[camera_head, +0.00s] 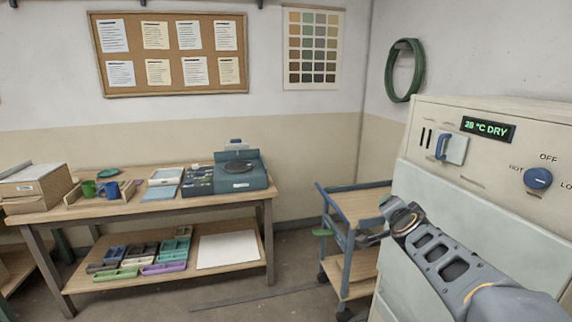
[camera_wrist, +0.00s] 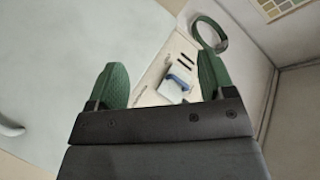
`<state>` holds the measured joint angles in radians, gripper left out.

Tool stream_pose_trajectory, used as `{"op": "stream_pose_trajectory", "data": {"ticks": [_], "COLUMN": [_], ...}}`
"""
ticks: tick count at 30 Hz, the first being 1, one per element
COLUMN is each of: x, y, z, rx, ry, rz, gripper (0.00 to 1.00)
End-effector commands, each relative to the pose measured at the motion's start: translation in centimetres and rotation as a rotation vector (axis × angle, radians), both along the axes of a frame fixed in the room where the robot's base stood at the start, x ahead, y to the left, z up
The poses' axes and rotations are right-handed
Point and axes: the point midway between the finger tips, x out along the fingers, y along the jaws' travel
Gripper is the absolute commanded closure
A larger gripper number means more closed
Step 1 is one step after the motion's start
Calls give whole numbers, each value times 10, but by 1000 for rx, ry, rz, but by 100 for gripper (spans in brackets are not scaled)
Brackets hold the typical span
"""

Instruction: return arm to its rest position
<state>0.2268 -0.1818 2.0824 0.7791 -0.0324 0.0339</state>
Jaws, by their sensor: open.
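My arm (camera_head: 445,262) reaches in from the lower right in the head view, in front of the pale machine. My gripper shows at its far end, partly hidden by the wrist, with a green fingertip (camera_head: 323,233) near the trolley. In the wrist view my gripper (camera_wrist: 161,85) has two green ribbed fingers spread wide apart. Nothing is between the fingers; the machine's panel shows in the background. The gripper is open and empty.
A cream machine (camera_head: 480,200) with a blue knob (camera_head: 538,178) and a "28 °C DRY" display stands close at right. A blue-framed trolley (camera_head: 362,205) is beside it. A wooden table (camera_head: 140,207) with boxes and trays stands left. Floor between table and trolley is clear.

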Motion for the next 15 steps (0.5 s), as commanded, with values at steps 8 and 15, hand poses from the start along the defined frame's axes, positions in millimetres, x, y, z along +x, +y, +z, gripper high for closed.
{"op": "stream_pose_trajectory", "data": {"ticks": [8, 15], "x": [-123, -218], "y": [96, 103], "z": [-104, -129], "rx": [-231, -433], "ry": [689, 1024], "rz": [595, 796], "gripper": [24, 24]}}
